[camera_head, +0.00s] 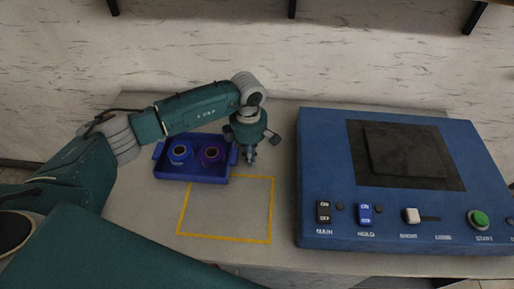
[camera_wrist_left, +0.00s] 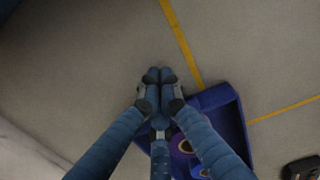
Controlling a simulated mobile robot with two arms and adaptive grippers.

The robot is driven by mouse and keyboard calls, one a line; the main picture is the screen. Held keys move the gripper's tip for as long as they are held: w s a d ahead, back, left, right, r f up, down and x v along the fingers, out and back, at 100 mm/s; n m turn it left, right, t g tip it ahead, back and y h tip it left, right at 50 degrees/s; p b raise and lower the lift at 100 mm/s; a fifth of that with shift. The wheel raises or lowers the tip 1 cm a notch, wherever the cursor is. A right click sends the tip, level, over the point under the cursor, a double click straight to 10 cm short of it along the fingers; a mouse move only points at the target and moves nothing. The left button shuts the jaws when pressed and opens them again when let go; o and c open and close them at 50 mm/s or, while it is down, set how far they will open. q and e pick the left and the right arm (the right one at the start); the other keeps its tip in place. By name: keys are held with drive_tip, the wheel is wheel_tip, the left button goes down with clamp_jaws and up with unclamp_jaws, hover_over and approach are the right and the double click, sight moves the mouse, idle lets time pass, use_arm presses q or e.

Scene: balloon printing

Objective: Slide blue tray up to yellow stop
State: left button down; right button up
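The blue tray (camera_head: 190,174) sits on the table at the left of the head view, with a blue ring-shaped piece (camera_head: 180,153) and a purple one (camera_head: 211,155) in it. My left gripper (camera_head: 250,159) points down just beyond the tray's right end. In the left wrist view the gripper's fingertips (camera_wrist_left: 159,75) are together with nothing seen between them, and the tray (camera_wrist_left: 235,118) is beside the fingers, partly hidden by them. I cannot tell whether they touch it. A yellow rectangle outline (camera_head: 225,238) lies on the table, its upper edge by the tray's near right corner. No separate raised yellow stop shows. My right gripper is out of view.
A large blue machine (camera_head: 400,215) with a dark plate, switches and a green button fills the right side of the table. Bare table lies inside the yellow outline and between it and the machine. A wall stands behind the table.

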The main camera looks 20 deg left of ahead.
sight(168, 162)
use_arm(q)
drive_tip(key=shift+s+a, duration=0.35)
drive_tip(key=shift+a, duration=0.4)
drive_tip(key=shift+d, duration=0.1)
drive_tip(key=s+a+b, duration=0.2)
drive_tip(key=a, duration=0.6)
drive_tip(key=s+a+b, duration=0.2)
drive_tip(key=s+a, duration=0.1)
drive_tip(key=a, duration=0.5)
drive_tip(key=s+a+b, duration=0.2)
drive_tip(key=a+b, duration=0.1)
drive_tip(key=a, duration=0.5)
drive_tip(key=shift+s+a, duration=0.35)
drive_tip(key=shift+s, duration=0.05)
drive_tip(key=shift+d, duration=0.1)
